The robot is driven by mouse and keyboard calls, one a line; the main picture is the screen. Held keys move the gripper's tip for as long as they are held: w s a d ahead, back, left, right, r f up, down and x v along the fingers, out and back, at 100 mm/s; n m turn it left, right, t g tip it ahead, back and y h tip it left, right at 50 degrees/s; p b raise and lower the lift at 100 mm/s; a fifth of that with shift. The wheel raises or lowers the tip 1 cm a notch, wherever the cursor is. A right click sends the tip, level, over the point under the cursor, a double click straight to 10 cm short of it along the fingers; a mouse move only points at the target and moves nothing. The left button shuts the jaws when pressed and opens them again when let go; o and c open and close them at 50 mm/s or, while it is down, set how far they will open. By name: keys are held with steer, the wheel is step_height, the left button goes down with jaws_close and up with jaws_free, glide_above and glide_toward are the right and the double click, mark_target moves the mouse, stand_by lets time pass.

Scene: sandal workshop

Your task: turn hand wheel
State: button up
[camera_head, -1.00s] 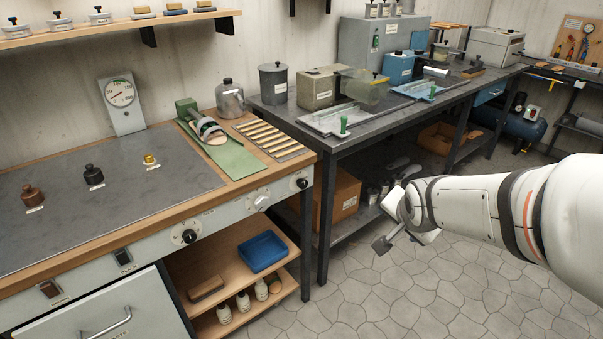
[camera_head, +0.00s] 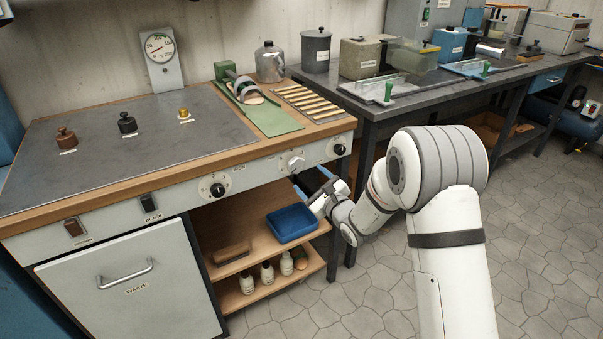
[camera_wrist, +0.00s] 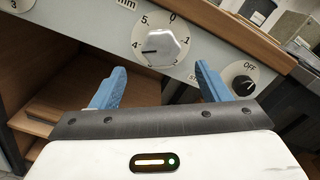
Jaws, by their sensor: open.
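The hand wheel is a silver, faceted knob (camera_head: 296,162) on the grey front panel of the wooden-edged bench. In the wrist view the knob (camera_wrist: 161,47) sits on a round white dial with numbers and an "mm" label above it. A dark mark on the knob points left, near the 4. My gripper (camera_head: 304,188) is just in front of and below the knob in the head view. In the wrist view its two blue fingers (camera_wrist: 160,80) are open and empty, one to each side below the knob, not touching it.
A black knob marked OFF (camera_wrist: 243,85) is close to the right finger. Another black knob (camera_head: 218,190) is further left on the panel. Below are an open shelf with a blue tray (camera_head: 291,224) and several bottles. The dark workbench (camera_head: 420,98) stands to the right.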

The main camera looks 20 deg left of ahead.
mark_target(298, 168)
steer(key=x, duration=0.7)
steer(key=c, duration=0.9)
steer(key=shift+d, duration=0.15)
steer(key=shift+c, duration=0.2)
